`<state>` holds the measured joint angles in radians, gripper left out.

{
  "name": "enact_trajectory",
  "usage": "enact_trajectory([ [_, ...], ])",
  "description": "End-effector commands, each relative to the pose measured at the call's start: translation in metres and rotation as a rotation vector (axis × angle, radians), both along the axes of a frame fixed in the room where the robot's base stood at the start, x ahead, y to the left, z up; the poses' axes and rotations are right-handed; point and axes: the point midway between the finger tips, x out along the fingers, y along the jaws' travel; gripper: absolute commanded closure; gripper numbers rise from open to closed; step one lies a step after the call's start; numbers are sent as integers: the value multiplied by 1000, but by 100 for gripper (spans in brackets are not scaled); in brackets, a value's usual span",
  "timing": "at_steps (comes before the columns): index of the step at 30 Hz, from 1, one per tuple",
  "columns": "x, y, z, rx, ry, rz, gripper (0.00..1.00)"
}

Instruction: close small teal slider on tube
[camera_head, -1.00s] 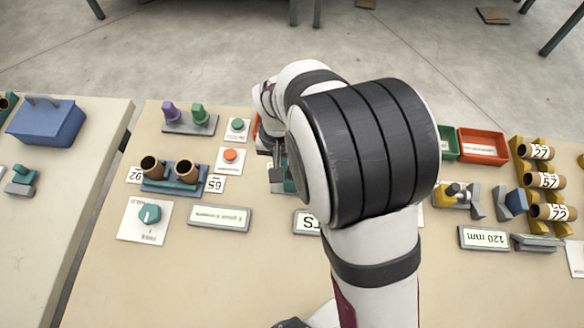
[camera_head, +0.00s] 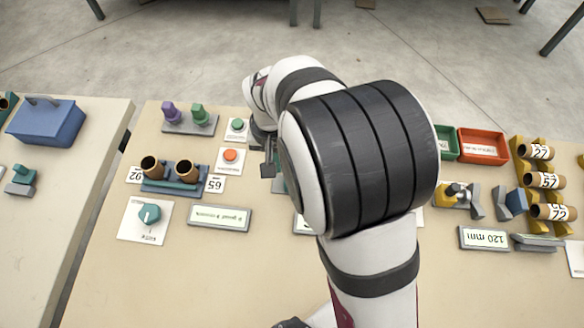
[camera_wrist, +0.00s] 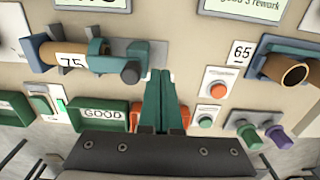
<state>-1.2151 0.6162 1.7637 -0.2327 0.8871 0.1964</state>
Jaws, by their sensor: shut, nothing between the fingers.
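In the wrist view a brown tube (camera_wrist: 70,56) labelled 75 lies in a teal and grey holder at the left. My gripper (camera_wrist: 159,74) is shut and empty, right of the knob and apart from the band. In the head view my gripper (camera_head: 268,166) shows partly, left of my arm, which hides most of the tube station.
A green GOOD tray (camera_wrist: 105,115) lies left of my fingers in the wrist view. A panel with an orange button (camera_wrist: 205,122) is at the right. A holder with brown tubes (camera_head: 170,175) stands at the left in the head view.

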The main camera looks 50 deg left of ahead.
Motion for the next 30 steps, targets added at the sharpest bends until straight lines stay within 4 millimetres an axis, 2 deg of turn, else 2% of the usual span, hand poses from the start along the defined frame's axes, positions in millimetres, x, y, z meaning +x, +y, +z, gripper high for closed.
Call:
enact_trajectory([
  [14,0,0,52,1,-1,1,100],
  [28,0,-1,56,0,0,0,100],
  [30,8,-9,61,1,1,-28,100],
])
